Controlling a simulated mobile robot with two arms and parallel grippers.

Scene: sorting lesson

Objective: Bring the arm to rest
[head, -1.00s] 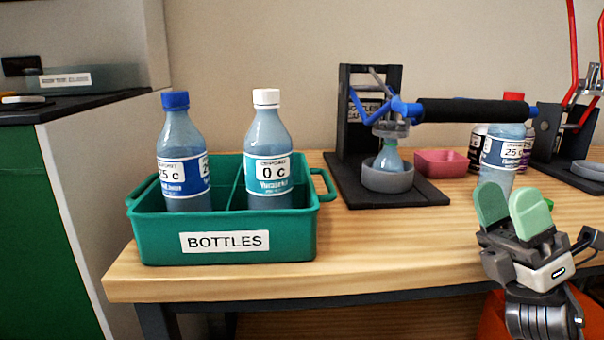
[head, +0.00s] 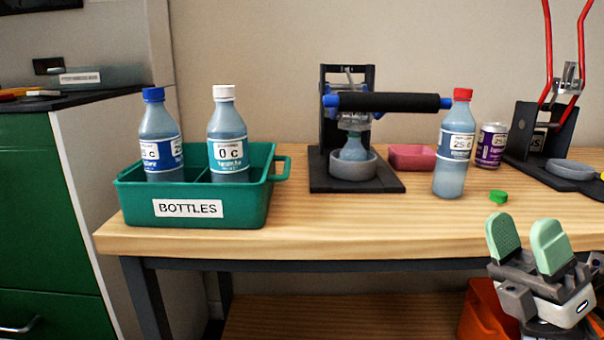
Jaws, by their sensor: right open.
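My right gripper (head: 527,247) is at the lower right of the head view, its two pale green fingers apart with nothing between them. It appears in front of the table's front edge, clear of the bottles. My left gripper is not in view. A green tray (head: 190,209) labelled BOTTLES stands at the table's left end. It holds a blue-capped bottle (head: 161,137) and a white-capped bottle (head: 228,136), both upright in separate compartments. A red-capped bottle (head: 454,145) stands upright on the table at right.
A black press (head: 346,185) with a dark roller handle stands mid-table, a bottle in its grey cup. A red-handled press (head: 536,142) is far right. An orange bin (head: 482,312) sits below.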

